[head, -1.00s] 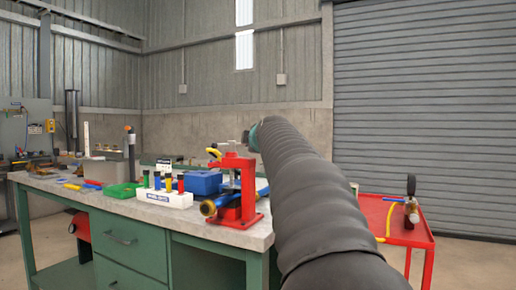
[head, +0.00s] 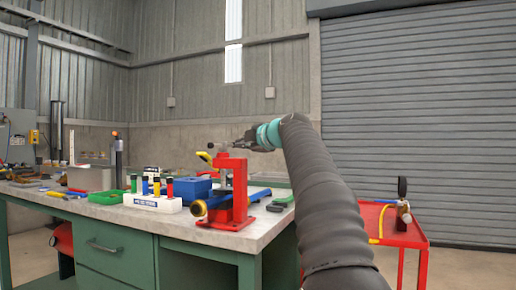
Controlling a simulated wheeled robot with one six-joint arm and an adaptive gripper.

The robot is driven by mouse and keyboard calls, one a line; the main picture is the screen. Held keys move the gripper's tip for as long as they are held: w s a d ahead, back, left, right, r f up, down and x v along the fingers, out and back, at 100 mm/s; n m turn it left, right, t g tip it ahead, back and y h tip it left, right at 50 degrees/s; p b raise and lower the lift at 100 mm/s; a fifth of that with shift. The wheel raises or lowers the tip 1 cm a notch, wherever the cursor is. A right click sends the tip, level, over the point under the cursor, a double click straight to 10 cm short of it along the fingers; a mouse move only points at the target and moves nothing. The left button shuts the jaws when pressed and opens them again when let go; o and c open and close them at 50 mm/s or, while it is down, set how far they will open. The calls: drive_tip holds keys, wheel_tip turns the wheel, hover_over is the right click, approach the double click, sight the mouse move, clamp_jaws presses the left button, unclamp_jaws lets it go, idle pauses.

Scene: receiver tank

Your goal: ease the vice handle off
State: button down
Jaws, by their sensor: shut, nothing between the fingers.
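The red vice (head: 240,185) stands upright near the right end of the bench top. My gripper (head: 238,145) is shut and empty, just above and right of the vice's top. It is small in view, and I cannot tell whether it touches the handle.
The bench top (head: 150,217) holds a white rack (head: 153,202) with several coloured pieces, a blue bin (head: 192,189) and a green tray (head: 106,196) left of the vice. A red cart (head: 388,226) stands at right. My arm covers the bench's right side.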

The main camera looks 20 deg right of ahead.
drive_tip(key=shift+w+a, duration=0.1)
drive_tip(key=shift+a, duration=0.1)
drive_tip(key=shift+d, duration=0.1)
idle(0.4)
drive_tip(key=s+d+r+p, duration=0.2)
drive_tip(key=s+d, duration=0.1)
drive_tip(key=d, duration=0.9)
drive_tip(key=shift+d+p, duration=0.25)
drive_tip(key=shift+p, duration=0.15)
drive_tip(key=shift+r, duration=0.1)
